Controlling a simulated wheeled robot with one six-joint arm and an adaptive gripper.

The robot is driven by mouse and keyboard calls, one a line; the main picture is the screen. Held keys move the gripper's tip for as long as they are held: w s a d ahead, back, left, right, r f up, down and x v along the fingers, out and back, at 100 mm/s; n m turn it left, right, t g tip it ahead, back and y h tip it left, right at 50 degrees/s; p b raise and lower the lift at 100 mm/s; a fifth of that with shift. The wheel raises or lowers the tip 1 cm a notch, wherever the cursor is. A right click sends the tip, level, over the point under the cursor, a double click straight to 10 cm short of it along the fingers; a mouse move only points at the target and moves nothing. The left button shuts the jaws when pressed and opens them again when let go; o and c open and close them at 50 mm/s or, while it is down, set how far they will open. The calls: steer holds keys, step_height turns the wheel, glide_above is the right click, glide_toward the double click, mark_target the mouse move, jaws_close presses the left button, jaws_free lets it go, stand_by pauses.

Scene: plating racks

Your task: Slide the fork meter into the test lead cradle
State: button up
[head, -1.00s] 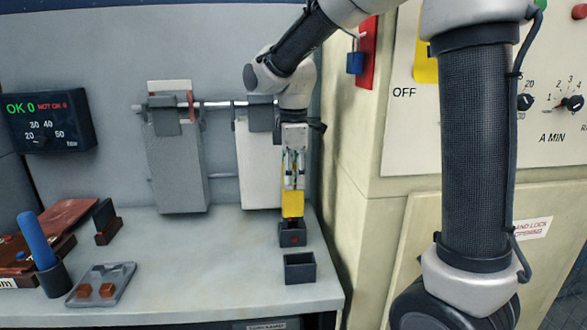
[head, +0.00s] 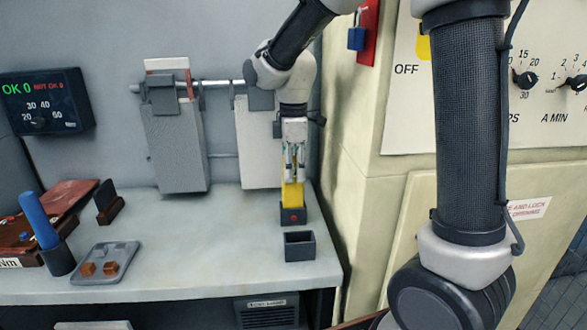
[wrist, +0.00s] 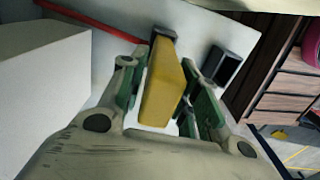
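The fork meter (head: 292,193) is a yellow block, upright, with its lower end in the small dark cradle with a red dot (head: 292,213) on the bench. I take this dark holder to be the test lead cradle. My gripper (head: 294,165) points down from above, its fingers on either side of the meter's upper part. How deep the meter sits is hidden by the cradle walls.
An empty dark open box (head: 300,246) stands in front of the cradle. A white panel (head: 258,145) and grey panel (head: 172,145) hang from a rail behind. A cream cabinet (head: 375,200) stands close at right.

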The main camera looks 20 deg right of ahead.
steer(key=shift+o, duration=1)
